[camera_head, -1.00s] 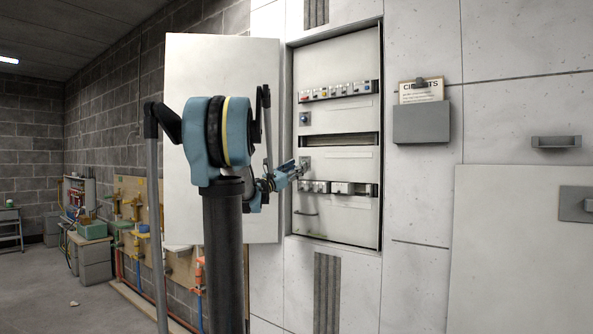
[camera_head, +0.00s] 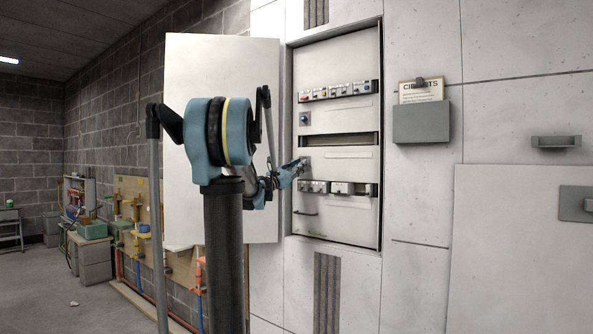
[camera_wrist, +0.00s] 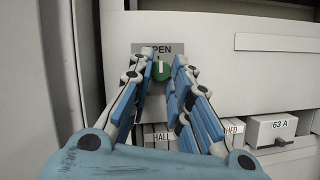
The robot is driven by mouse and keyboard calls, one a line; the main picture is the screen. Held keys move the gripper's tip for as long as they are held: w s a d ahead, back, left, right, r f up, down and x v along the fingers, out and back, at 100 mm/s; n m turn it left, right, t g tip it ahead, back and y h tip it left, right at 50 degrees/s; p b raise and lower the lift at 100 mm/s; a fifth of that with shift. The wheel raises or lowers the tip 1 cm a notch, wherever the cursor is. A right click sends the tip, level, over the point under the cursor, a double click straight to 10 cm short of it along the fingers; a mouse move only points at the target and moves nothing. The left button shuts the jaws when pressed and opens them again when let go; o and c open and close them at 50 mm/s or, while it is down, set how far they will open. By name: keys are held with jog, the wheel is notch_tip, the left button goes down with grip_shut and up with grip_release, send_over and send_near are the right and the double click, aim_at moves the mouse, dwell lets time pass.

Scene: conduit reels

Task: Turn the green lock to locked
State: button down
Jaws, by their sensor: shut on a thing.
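The green lock (camera_wrist: 161,71) is a round knob on a grey plate in the wrist view, with a pale mark that looks upright. Lettering above it reads "OPEN", partly covered by a fingertip. My gripper (camera_wrist: 165,64) has a blue finger on each side of the knob and is shut on it. In the head view, my gripper (camera_head: 301,165) reaches the panel (camera_head: 340,120) from the left and hides the lock.
The cabinet door (camera_head: 222,140) stands open on the left, behind my arm. A breaker block (camera_wrist: 280,130) marked "63 A" and other modules sit just below the lock. A grey holder (camera_head: 421,122) hangs on the wall at right.

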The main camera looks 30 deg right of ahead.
jog(key=shift+w+m, duration=0.15)
jog(key=shift+m, duration=0.25)
jog(key=shift+w+a+r+m+g+y, duration=0.15)
jog(key=shift+m+g+y, duration=0.75)
jog(key=shift+m, duration=2.35)
jog(key=shift+s+d+r+m+g+y, duration=0.2)
jog(key=shift+m+g+y, duration=0.7)
jog(key=shift+m, duration=2.3)
jog(key=shift+w+a+r+m+g+y, duration=0.25)
jog(key=shift+m+g+y, duration=0.6)
jog(key=shift+m, duration=2.4)
jog(key=shift+g, duration=0.25)
jog(key=c, duration=1.5)
grip_release()
jog(key=shift+d, duration=0.1)
jog(key=shift+o, duration=0.2)
